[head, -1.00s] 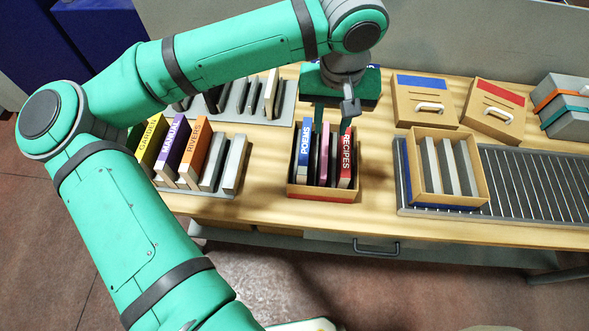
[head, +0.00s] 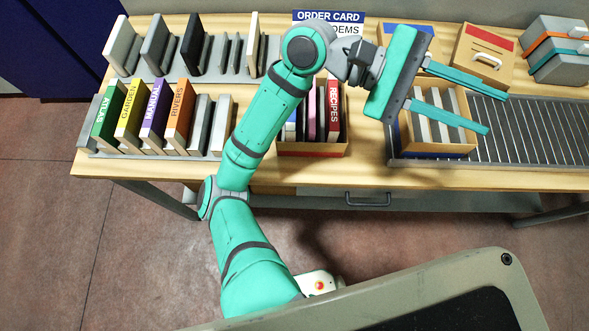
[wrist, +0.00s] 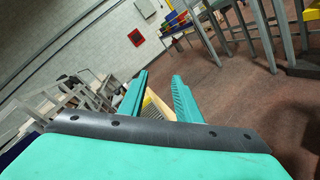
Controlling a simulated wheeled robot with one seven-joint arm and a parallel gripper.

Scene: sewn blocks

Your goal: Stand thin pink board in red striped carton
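The red striped carton (head: 311,148) stands on the table in the middle of the head view. The thin pink board (head: 311,112) stands upright in it, between dark boards and beside the red RECIPES book (head: 333,108). Its lower part is hidden by the carton's front wall. A blue book at the carton's left is partly hidden by my arm. My gripper (head: 498,113) is open and empty, held up to the right of this carton, in front of the blue striped carton in the view. Its fingers also show in the wrist view (wrist: 160,82), spread with no board between them.
The blue striped carton (head: 462,148) with several grey boards stands on the roller conveyor (head: 540,140). Racks of books (head: 150,150) and boards stand at the left. Lidded boxes (head: 483,55) and grey cases (head: 560,65) are at the back right. An order card (head: 328,18) stands behind.

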